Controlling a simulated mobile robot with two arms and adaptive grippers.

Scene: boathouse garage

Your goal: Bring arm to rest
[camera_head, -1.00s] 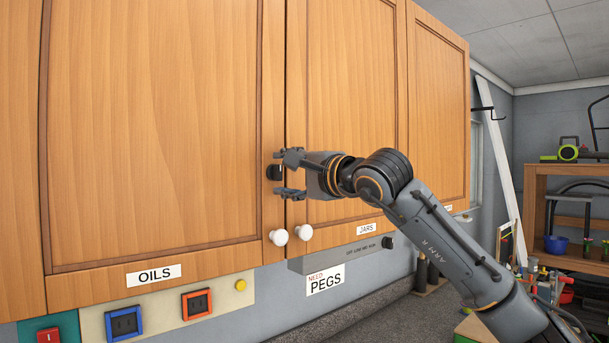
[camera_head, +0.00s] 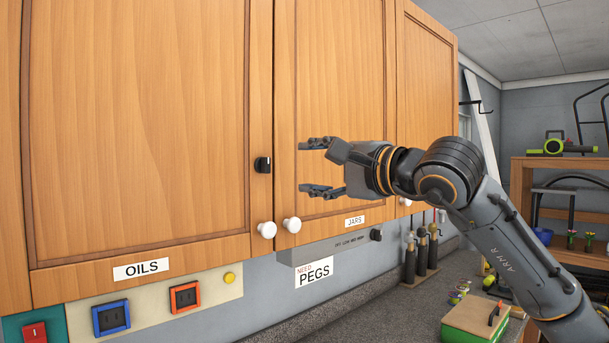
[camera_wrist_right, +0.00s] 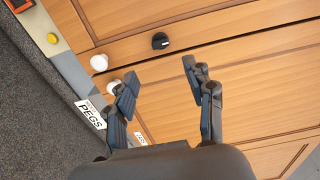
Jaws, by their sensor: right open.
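My right gripper (camera_head: 320,167) is open and empty in the head view, in front of the wooden cabinet door labelled JARS (camera_head: 330,90). Its fingers point left. In the right wrist view the gripper (camera_wrist_right: 158,85) shows two spread fingers with nothing between them. A black knob (camera_head: 262,164) on the OILS door (camera_head: 140,130) stands to the left of the fingertips, with a gap between. It also shows in the wrist view, the black knob (camera_wrist_right: 160,41), beyond the fingers. My left gripper is not in view.
White round knobs (camera_head: 267,229) sit low on the doors. Below are outlets, such as a blue-framed one (camera_head: 111,317), and a grey worktop (camera_head: 400,310) with a green box (camera_head: 475,318). A shelf (camera_head: 560,165) stands at the far right.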

